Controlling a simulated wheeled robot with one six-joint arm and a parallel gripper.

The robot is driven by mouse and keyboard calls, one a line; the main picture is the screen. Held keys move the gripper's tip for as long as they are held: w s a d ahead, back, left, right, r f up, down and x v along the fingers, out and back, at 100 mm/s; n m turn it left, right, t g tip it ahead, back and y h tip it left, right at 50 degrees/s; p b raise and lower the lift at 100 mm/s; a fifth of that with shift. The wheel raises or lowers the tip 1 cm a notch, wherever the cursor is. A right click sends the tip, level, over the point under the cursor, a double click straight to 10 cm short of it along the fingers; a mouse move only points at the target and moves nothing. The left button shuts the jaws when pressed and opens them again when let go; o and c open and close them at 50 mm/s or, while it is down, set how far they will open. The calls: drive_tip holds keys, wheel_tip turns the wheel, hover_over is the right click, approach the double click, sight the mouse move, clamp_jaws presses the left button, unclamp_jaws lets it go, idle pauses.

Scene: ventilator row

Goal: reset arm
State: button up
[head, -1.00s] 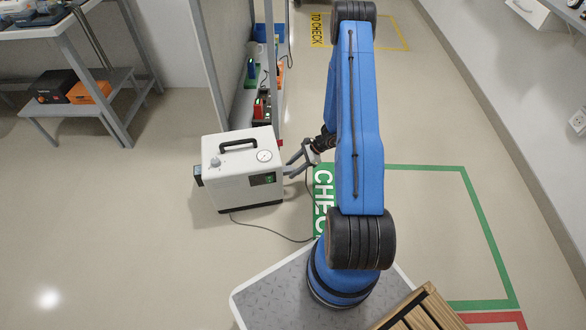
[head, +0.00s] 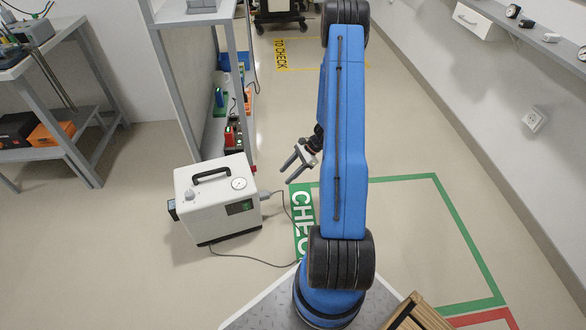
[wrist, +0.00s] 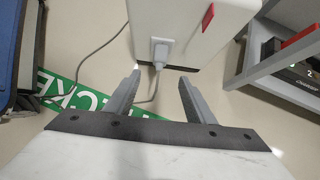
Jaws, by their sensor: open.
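My blue arm (head: 345,130) reaches up from its base in the head view. My gripper (head: 289,174) is open and empty, apart from the white ventilator unit (head: 216,207), to its right. The unit stands upright on the floor, with a black handle, a round gauge and a small green screen. In the wrist view, my gripper's two grey fingers (wrist: 158,93) are spread with nothing between them. Beyond them the unit (wrist: 185,25) shows a grey plug (wrist: 160,48) seated in its side and a red tab. A cable runs from the plug.
A grey shelf rack (head: 165,75) with devices stands behind the unit. A workbench (head: 70,75) is at the left. A green-outlined floor area (head: 435,178) marked CHECK lies right of the unit and looks clear. A wooden crate (head: 418,312) is at the front right.

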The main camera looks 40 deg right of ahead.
drive_tip(key=shift+v, duration=1.8)
drive_tip(key=s+a+r+n+g+h, duration=0.15)
drive_tip(key=a+r+n, duration=0.55)
drive_tip(key=r, duration=0.8)
drive_tip(key=s+a+r+n+g+h, duration=0.15)
drive_tip(key=a+r+n, duration=0.25)
drive_tip(key=a+r, duration=0.85)
drive_tip(key=s+a+r+n+t+h, duration=0.2)
drive_tip(key=s+r+n, duration=0.3)
drive_tip(key=s+r, duration=0.4)
drive_tip(key=s+a+r+n+t+h, duration=0.2)
drive_tip(key=s+a+r+n, duration=0.3)
drive_tip(key=s+r, duration=0.4)
drive_tip(key=s+n+h, duration=0.1)
drive_tip(key=s, duration=0.4)
drive_tip(key=shift+s+r+t, duration=0.15)
drive_tip(key=shift+r+t, duration=0.15)
drive_tip(key=shift+t, duration=0.1)
drive_tip(key=shift+a, duration=0.1)
